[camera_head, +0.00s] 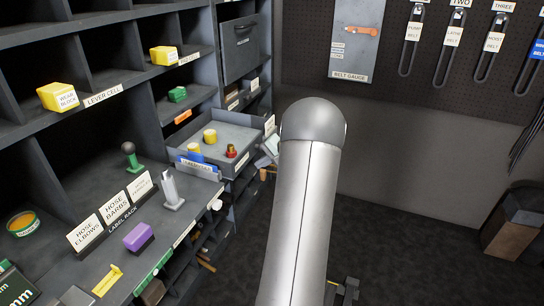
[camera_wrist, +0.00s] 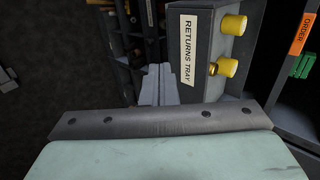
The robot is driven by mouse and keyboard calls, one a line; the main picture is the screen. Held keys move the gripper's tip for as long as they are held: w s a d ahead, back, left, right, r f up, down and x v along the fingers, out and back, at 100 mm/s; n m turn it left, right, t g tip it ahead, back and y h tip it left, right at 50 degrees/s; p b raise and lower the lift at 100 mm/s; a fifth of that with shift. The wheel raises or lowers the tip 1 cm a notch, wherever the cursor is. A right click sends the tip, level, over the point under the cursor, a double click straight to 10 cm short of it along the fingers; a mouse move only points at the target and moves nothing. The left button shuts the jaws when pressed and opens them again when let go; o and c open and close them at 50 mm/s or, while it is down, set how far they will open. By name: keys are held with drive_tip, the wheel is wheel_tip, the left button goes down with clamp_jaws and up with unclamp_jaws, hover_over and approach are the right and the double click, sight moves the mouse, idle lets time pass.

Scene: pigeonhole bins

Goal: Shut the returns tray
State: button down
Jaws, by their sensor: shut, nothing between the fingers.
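The returns tray (camera_head: 222,134) is a grey tray pulled out from the pigeonhole unit in the head view. My gripper (camera_wrist: 158,72) is shut and empty, just in front of this face beside the label. I cannot tell whether the fingertips touch it. In the head view my arm hides part of the area by the tray's front.
A shelf deck with a label rack (camera_head: 112,212), a purple block (camera_head: 139,237) and a grey stand (camera_head: 172,190) lies left of the tray. A closed grey panel (camera_head: 239,50) is above. Open floor (camera_head: 390,240) lies right of my arm. A dark bin (camera_head: 515,220) stands far right.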

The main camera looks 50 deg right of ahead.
sight(242, 165)
drive_tip(key=shift+w+a+f+p, duration=0.15)
drive_tip(key=shift+w+a, duration=0.05)
drive_tip(key=shift+w, duration=0.6)
drive_tip(key=shift+w+a+f+p, duration=0.1)
drive_tip(key=shift+w+a, duration=0.1)
drive_tip(key=shift+w, duration=0.6)
drive_tip(key=shift+w+a+f+p, duration=0.15)
drive_tip(key=shift+w+a, duration=0.05)
drive_tip(key=shift+w, duration=0.6)
